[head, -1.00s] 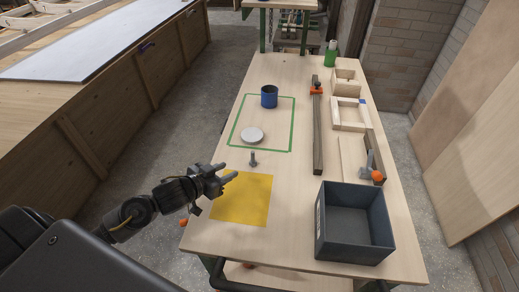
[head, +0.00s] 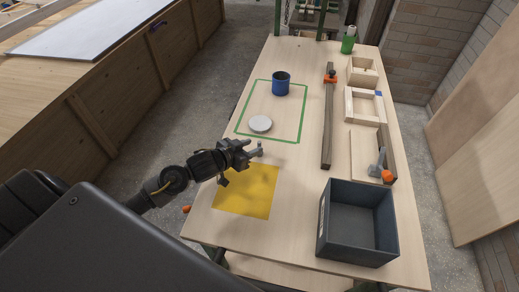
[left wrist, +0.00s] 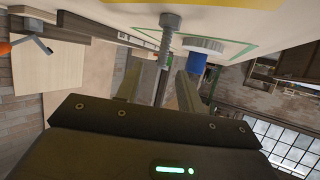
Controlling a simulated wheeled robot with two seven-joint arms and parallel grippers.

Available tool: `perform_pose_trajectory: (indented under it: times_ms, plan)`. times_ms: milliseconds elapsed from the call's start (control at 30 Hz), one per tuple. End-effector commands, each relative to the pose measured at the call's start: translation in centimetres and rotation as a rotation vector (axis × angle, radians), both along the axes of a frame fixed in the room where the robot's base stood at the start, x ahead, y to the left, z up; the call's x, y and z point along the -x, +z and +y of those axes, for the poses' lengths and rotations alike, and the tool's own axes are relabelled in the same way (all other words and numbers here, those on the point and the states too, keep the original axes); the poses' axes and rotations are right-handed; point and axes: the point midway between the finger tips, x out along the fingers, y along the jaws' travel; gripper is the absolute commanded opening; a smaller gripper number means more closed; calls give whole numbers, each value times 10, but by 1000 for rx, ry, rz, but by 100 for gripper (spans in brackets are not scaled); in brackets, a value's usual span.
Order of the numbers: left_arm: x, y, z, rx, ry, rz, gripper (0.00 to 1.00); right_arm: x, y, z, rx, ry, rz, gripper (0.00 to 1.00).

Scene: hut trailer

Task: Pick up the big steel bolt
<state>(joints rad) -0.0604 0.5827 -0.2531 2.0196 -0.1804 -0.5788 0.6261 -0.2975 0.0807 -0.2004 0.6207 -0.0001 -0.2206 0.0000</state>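The big steel bolt (head: 260,149) stands upright on the workbench, just beyond the yellow patch. In the left wrist view, which shows the bench upside down, the bolt (left wrist: 166,40) has its wide head against the bench and its threaded shank pointing away from it. My left gripper (head: 253,150) is at the bolt. Its two fingers (left wrist: 160,82) are apart, and the shank lines up with the gap between them. I cannot tell whether either finger touches the bolt. My right gripper is not in view.
A white disc (head: 260,124) and a blue cup (head: 281,83) sit in the green outline beyond the bolt. An open dark box (head: 325,225) stands at the near right. A long wooden bar (head: 327,130) and wooden frames lie to the right. The yellow patch (head: 245,195) is bare.

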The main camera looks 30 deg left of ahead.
Motion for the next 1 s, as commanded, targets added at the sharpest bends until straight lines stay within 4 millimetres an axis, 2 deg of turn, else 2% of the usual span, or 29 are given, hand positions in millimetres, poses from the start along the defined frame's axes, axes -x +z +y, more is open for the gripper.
perform_pose_trajectory:
  times_ms: [133,400,733,1000]
  plan:
    - [-7,-2,-1,1,1,0,38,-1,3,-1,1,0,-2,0]
    - [-40,-18,-9,2,1,0,38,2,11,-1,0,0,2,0]
    - [-46,-22,-11,-1,0,0,38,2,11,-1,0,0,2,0]
    - [-46,-22,-11,-1,0,0,3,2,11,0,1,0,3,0]
